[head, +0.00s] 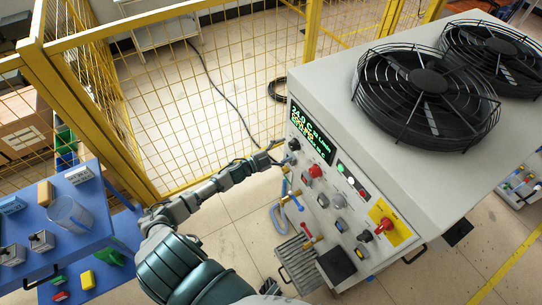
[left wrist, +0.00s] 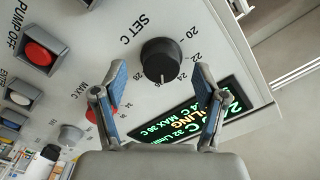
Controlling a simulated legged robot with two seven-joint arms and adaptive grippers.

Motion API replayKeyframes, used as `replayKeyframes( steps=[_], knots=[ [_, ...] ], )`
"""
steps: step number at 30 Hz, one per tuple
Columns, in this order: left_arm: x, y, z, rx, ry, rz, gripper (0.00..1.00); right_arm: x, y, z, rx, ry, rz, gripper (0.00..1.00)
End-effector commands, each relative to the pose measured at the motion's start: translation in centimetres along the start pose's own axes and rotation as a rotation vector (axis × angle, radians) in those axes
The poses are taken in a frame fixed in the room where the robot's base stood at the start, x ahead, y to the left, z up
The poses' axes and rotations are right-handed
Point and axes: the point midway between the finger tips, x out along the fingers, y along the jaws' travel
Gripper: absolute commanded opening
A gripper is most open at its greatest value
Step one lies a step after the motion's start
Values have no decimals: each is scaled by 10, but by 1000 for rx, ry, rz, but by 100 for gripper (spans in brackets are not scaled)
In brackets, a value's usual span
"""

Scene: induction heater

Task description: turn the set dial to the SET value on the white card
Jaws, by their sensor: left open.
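In the head view the left gripper (head: 275,159) is at the panel's upper left, beside the dial (head: 294,145). My right gripper is not in view.
A lit display (head: 310,131) is beside the dial. Red button (head: 316,171), other knobs and a yellow-backed red switch (head: 385,224) are lower on the panel. Yellow mesh fencing (head: 180,90) stands behind; a blue bench (head: 70,235) with small items is at left.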

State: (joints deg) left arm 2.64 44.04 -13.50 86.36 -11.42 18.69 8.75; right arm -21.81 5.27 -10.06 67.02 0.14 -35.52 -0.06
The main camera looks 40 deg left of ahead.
Motion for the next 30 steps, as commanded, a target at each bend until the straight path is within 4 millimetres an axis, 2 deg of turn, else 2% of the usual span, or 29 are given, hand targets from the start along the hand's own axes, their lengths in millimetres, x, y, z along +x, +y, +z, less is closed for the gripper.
replayKeyframes(
  steps=[1,6,12,17,26,30],
  knots=[
    [-12,2,2,-1,-4,3,72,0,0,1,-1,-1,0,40],
    [-50,2,2,-3,-4,4,72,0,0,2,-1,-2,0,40],
    [-82,2,4,-4,-4,4,72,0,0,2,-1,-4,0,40],
    [-92,2,4,-3,-3,3,72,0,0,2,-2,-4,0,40],
    [-93,2,3,-4,-2,3,71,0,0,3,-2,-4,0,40],
    [-95,4,-7,-103,25,28,71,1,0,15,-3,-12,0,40]
  ],
)
